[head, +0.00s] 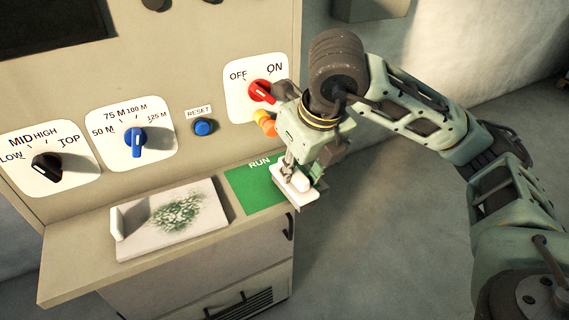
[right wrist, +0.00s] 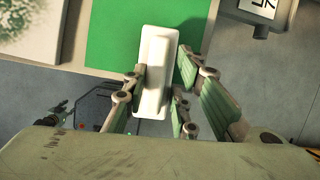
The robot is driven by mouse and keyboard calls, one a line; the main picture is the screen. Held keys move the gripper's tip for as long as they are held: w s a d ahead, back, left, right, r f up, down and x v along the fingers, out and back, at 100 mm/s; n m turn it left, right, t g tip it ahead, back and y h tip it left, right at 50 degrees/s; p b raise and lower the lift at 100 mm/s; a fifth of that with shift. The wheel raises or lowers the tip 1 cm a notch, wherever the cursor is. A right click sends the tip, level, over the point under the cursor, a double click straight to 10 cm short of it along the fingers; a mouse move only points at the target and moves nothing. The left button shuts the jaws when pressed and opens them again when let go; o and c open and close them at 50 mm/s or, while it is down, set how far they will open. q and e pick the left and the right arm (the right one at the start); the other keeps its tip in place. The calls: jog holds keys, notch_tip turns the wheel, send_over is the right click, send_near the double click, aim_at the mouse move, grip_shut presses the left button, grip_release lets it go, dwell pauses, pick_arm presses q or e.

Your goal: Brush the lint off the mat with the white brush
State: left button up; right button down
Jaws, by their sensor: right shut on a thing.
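The white brush (head: 301,190) is in my right gripper (head: 294,172), over the right end of the green RUN panel at the shelf edge. The right wrist view shows the white brush (right wrist: 154,72) between the two fingers of my right gripper (right wrist: 160,78), above green. I cannot tell whether the brush touches the panel. The pale mat (head: 140,246) lies on the shelf to the left, with grey-green lint (head: 176,212) spread over its middle and right. The mat's edge also shows in the right wrist view (right wrist: 68,32). My left gripper is not in the head view.
The green RUN panel (head: 245,194) lies right of the mat on the shelf (head: 75,278). Above stand the black knob (head: 47,167), blue knob (head: 134,141), blue reset button (head: 203,127) and red switch (head: 262,91). An orange knob (head: 266,123) is close to my right gripper.

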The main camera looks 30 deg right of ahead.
aim_at(297, 169)
jog(key=shift+r, duration=0.1)
jog(key=shift+r+p, duration=0.85)
jog(key=shift+r, duration=0.6)
jog(key=shift+a, duration=0.1)
jog(key=shift+m, duration=0.6)
jog(key=w+a, duration=0.1)
jog(key=a, duration=0.4)
jog(key=w+a, duration=0.2)
jog(key=a, duration=0.4)
jog(key=w+a, duration=0.2)
jog(key=a, duration=0.3)
jog(key=shift+a+f, duration=0.25)
jog(key=shift+f, duration=0.05)
jog(key=shift+f+b, duration=0.5)
jog(key=shift+b, duration=0.15)
jog(key=shift+f+b, duration=0.4)
jog(key=shift+b, duration=0.1)
